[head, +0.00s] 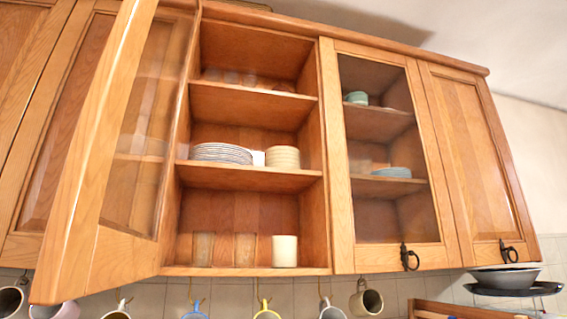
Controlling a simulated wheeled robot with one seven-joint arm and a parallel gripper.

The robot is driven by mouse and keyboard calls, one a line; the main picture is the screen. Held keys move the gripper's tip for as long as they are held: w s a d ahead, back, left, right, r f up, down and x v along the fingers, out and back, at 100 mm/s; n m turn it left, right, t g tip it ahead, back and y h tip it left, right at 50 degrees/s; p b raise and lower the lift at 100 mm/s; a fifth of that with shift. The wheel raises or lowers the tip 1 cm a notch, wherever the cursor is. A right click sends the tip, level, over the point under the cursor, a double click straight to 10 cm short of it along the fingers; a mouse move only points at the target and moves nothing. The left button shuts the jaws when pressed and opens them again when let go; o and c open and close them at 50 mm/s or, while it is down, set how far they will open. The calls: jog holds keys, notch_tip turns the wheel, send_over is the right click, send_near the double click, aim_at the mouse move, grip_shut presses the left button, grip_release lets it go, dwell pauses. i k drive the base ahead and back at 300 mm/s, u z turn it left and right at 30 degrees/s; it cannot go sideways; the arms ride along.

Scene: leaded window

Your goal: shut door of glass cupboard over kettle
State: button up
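The open glass door (112,165) is hinged at the left side of the glass cupboard (250,179) and swings out toward me. Its wooden frame holds a clear pane. Inside the cupboard are a stack of plates (221,153), a stack of cream bowls (283,157), a cream mug (285,251) and several glasses (203,249). The kettle is not in view. My gripper is not in view.
The neighbouring glass door (390,150) and the solid door (474,165) on the right are shut, with dark ring handles. Several mugs (366,299) hang on hooks below. A metal bowl (504,277) sits at the lower right.

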aim_at(83, 253)
jog(key=u, duration=1.55)
jog(key=k, duration=1.3)
jog(key=z, duration=0.35)
jog(key=i, duration=0.95)
jog(key=u, duration=0.2)
